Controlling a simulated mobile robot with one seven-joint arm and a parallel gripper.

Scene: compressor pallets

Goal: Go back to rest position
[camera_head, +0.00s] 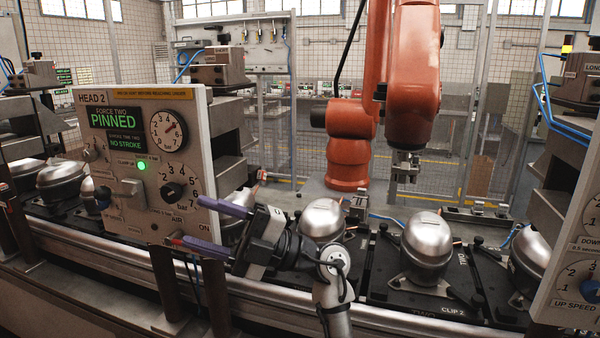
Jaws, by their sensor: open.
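My gripper (198,222) is in the lower middle of the head view, at the end of my arm. Its two purple fingers are spread apart and point left, with nothing between them. From this one view I cannot tell whether a fingertip touches the panel. The panel shows a lit green lamp, dials and a "PINNED" display.
Silver compressors (428,238) stand on black pallets (455,285) along a conveyor with a metal rail (110,262). A second control panel (578,250) stands at the right edge. An orange robot arm (410,60) is behind the line, with wire fencing beyond.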

